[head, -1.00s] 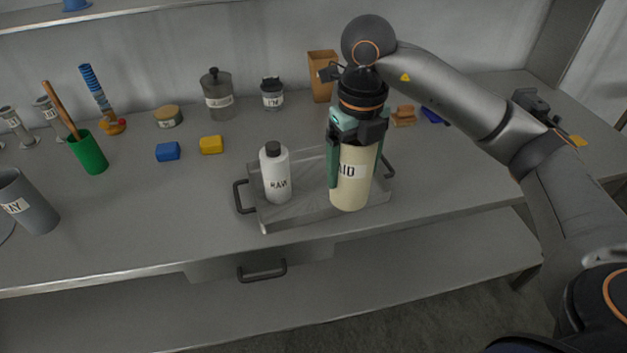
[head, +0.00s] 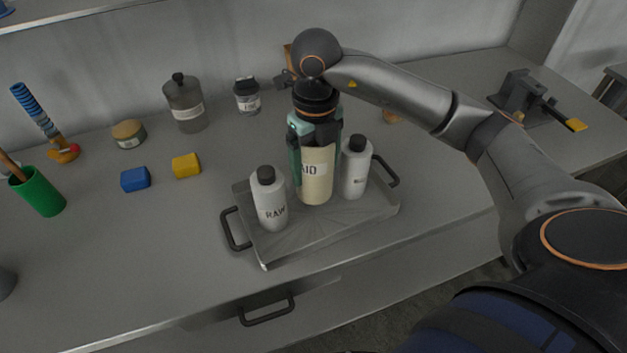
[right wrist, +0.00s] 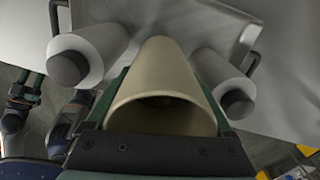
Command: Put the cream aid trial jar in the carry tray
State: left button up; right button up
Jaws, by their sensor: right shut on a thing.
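The cream AID jar (head: 317,182) is upright between two white bottles, over the carry tray. My right gripper (head: 316,160) is shut on it from above. In the right wrist view the cream jar (right wrist: 162,80) shows its open rim between the fingers. The carry tray (head: 335,225) is grey with a dark handle at each end. I cannot tell whether the jar's base touches the tray floor.
A white RAW bottle (head: 269,203) stands in the tray left of the jar; another white bottle (head: 355,170) stands right of it.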

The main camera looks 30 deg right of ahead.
aim_at(315, 181)
jog(key=shift+w+f, duration=0.1)
jog(key=shift+f, duration=2.15)
jog(key=shift+f, duration=0.2)
jog(key=o, duration=1.2)
jog(key=shift+r, duration=0.1)
notch_tip(315, 181, up, 12)
jog(key=shift+p, duration=0.4)
jog(key=shift+r, duration=0.1)
